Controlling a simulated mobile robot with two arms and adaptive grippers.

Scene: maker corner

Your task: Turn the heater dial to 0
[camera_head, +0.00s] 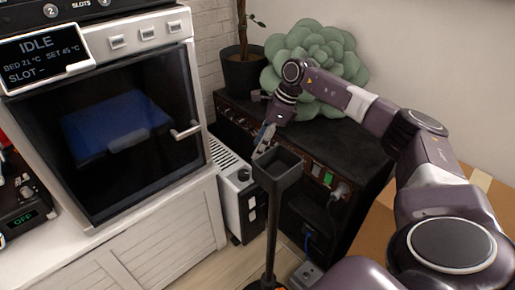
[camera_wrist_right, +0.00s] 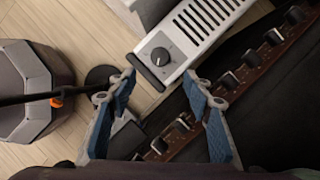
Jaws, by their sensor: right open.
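The heater is a slim white unit (camera_head: 229,178) standing on the floor between the white cabinet and the black amplifier. Its dial (camera_head: 243,175) is a small dark knob on the end of its top. In the right wrist view the heater (camera_wrist_right: 205,25) has a slotted grille, and the round black dial (camera_wrist_right: 160,56) lies just beyond my fingertips. The dial's setting is too small to read. My right gripper (camera_head: 265,137) is open and empty, above and to the right of the dial in the head view. In the wrist view its blue-padded fingers (camera_wrist_right: 159,82) are spread, apart from the dial.
The black amplifier (camera_head: 335,150) has a row of knobs, also in the wrist view (camera_wrist_right: 225,80). A printer with a glass door (camera_head: 110,125) is left. A potted plant (camera_head: 243,70) stands behind.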

